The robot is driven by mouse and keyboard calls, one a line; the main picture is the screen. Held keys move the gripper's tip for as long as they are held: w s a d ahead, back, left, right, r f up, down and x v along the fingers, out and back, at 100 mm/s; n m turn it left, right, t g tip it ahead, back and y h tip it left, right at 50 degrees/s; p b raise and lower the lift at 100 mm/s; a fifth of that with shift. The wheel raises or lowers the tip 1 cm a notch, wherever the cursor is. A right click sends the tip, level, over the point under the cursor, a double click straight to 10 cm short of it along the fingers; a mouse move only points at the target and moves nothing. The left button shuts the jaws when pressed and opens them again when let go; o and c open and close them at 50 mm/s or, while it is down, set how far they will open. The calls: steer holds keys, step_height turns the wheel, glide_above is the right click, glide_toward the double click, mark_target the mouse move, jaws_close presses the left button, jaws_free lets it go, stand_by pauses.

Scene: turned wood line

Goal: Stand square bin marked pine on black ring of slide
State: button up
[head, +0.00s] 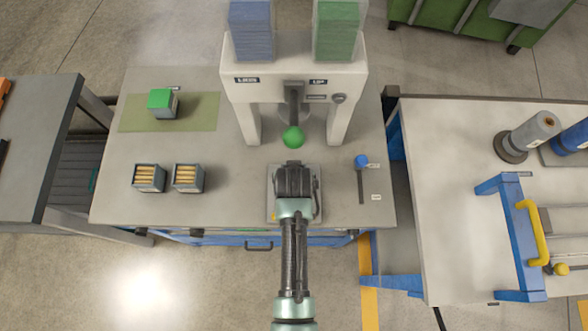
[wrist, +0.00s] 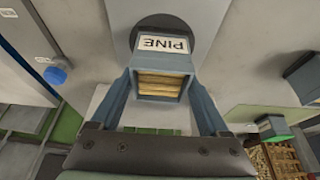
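The square bin marked PINE (wrist: 162,68) sits between the two fingers of my gripper (wrist: 162,82) in the wrist view. Its white label and several pale wooden pieces inside show. Both fingers lie against its sides, so my gripper appears shut on it. The black ring (wrist: 164,20) shows just behind the bin and is partly covered by it. I cannot tell whether the bin touches the ring. In the head view my gripper (head: 294,170) is over the grey slide plate (head: 317,212), and it hides the bin and ring there.
Two bins of wooden pieces (head: 149,187) (head: 187,187) stand on the bench's left. A green-topped bin (head: 161,99) stands on a green mat (head: 205,108). A press frame (head: 232,85) with a green ball knob (head: 293,138) rises behind. A blue knob (head: 361,161) is right.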

steer(key=shift+o, duration=1.3)
steer(key=shift+r, duration=0.25)
steer(key=v, duration=1.1)
steer(key=shift+s+r, duration=0.15)
steer(key=shift+r, duration=0.25)
